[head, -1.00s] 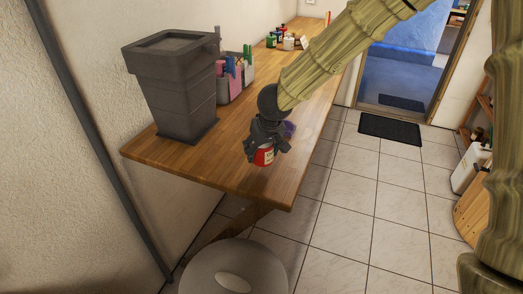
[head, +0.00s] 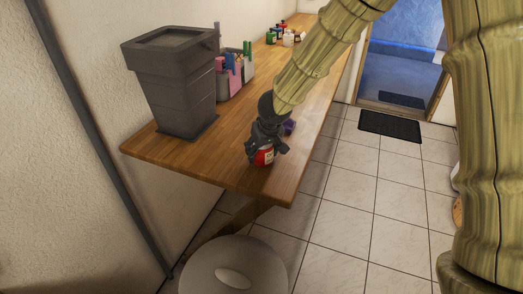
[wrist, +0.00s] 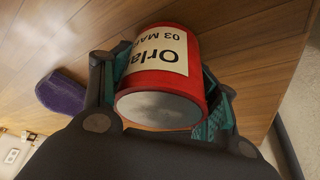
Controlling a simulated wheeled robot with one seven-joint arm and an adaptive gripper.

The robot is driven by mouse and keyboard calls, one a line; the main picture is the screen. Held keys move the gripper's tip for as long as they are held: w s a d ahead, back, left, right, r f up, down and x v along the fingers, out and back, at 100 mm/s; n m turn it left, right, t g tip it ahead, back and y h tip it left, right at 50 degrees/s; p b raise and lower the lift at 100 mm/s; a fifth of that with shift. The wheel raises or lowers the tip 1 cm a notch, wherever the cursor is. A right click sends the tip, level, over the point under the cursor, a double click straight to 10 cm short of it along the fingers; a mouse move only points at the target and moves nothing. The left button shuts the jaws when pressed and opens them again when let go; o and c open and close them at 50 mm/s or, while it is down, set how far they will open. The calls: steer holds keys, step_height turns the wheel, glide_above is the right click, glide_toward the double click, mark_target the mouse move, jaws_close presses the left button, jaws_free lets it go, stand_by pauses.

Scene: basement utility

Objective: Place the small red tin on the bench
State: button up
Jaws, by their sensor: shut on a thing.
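The small red tin (head: 264,158) has a white label and is at the near end of the wooden bench (head: 225,165). My gripper (head: 266,150) is around it from above. In the wrist view the red tin (wrist: 194,50) sits between the two fingers, its grey end facing the camera and its label upside down. My gripper (wrist: 160,85) is shut on its sides. The tin is over the bench top, at or very close to the surface; I cannot tell whether it touches.
A purple object (head: 289,127) lies on the bench just behind my gripper; it also shows in the wrist view (wrist: 62,93). A dark grey bin (head: 172,90) and a holder of coloured items (head: 232,82) stand along the wall. A round stool (head: 235,270) is in front.

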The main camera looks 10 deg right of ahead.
steer(key=shift+f, duration=0.1)
steer(key=o, duration=1.2)
steer(key=p+v, duration=0.1)
steer(key=v, duration=1.1)
steer(key=shift+w+d, duration=0.1)
